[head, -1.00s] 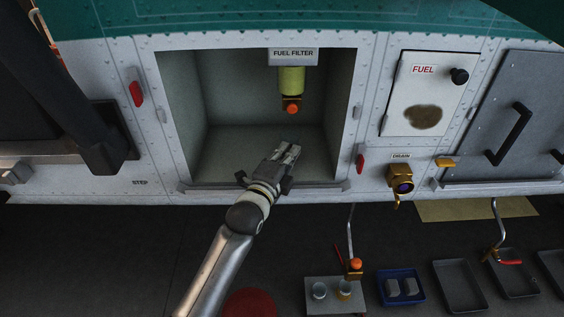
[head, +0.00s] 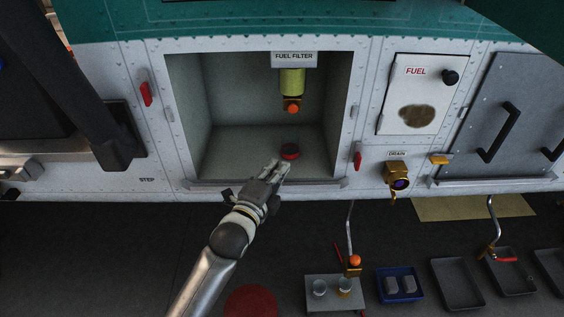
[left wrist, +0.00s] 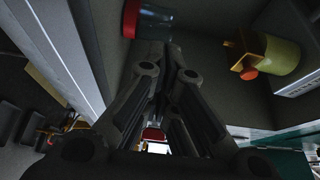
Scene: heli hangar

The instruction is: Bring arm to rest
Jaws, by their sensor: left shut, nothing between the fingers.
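My left gripper (head: 276,172) is at the lower front edge of the open fuel filter bay, its fingers shut and empty. In the left wrist view its closed fingers (left wrist: 165,75) fill the middle. A dark object with a red top (head: 290,152) stands on the bay floor just beyond the fingertips. The left wrist view shows it as a red and bluish, jar-like thing (left wrist: 150,22). The yellow-green fuel filter (head: 291,82) hangs from the bay top with an orange knob below it. My right gripper is not in view.
The bay's front lip (head: 320,184) runs under my gripper. To the right are the drain valve (head: 397,178), the fuel panel (head: 412,95) and a handled door (head: 490,120). Below stand a grey tray with cups (head: 334,304), a blue bin (head: 401,299) and several dark trays.

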